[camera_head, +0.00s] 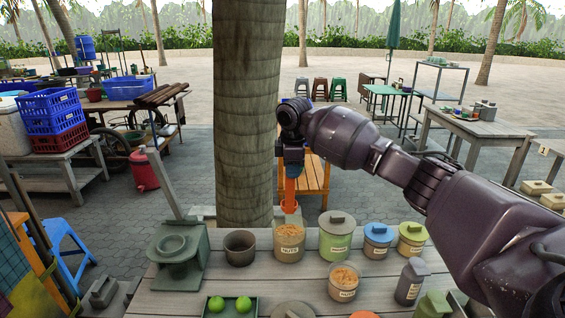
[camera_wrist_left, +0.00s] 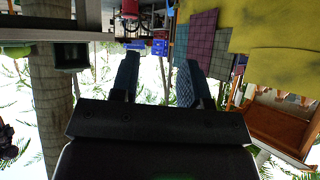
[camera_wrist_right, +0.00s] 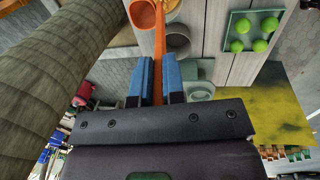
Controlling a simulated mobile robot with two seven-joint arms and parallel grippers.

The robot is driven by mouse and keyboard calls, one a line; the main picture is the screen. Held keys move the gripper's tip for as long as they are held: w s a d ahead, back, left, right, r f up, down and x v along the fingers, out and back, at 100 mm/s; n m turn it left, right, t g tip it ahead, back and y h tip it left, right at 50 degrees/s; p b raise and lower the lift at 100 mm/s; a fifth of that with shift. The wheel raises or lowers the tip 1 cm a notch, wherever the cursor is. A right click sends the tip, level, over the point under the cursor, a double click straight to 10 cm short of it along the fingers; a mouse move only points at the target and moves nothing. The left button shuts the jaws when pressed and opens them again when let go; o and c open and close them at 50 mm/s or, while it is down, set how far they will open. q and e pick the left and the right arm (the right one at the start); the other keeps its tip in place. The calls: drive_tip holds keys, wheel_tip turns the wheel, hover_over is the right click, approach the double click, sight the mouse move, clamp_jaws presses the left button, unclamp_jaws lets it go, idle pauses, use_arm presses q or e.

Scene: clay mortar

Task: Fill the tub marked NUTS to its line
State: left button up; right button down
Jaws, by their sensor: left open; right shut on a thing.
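My right gripper (camera_head: 291,165) is shut on the handle of an orange scoop (camera_head: 290,188), which hangs down at the back of a clear tub (camera_head: 290,250). The tub holds tan bits and its label seems to read NUTS. A second open tub (camera_head: 343,294) nearer the front also holds tan bits; its small label is hard to read. In the right wrist view the handle (camera_wrist_right: 159,45) lies between the blue fingers, and the scoop's bowl is beside a tub's edge. I cannot tell what the scoop holds. My left gripper (camera_wrist_left: 157,85) is open and empty, away from the tubs.
On the table (camera_head: 200,285) a dark round pot (camera_head: 239,248) stands left of the tub. Lidded tubs in green (camera_head: 336,238), blue (camera_head: 378,240) and yellow (camera_head: 412,239) stand right. A tray (camera_head: 208,312) holds green fruit. A thick trunk (camera_head: 245,110) rises behind the table.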

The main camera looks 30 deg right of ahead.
sight(293, 190)
drive_tip(key=shift+w+f, duration=0.1)
drive_tip(key=shift+f, duration=0.05)
wheel_tip(293, 190, down, 3)
drive_tip(key=b, duration=0.3)
drive_tip(key=shift+f, duration=0.2)
drive_tip(key=shift+f+b, duration=0.35)
drive_tip(key=shift+f, duration=1.25)
wheel_tip(293, 190, down, 3)
drive_tip(key=shift+f, duration=0.2)
use_arm(q)
drive_tip(key=shift+s+d+f, duration=0.1)
drive_tip(key=shift+s+f, duration=0.05)
drive_tip(key=shift+f, duration=2)
use_arm(e)
drive_tip(key=shift+f, duration=1.05)
use_arm(q)
drive_tip(key=shift+r, duration=0.1)
use_arm(e)
drive_tip(key=shift+r, duration=0.1)
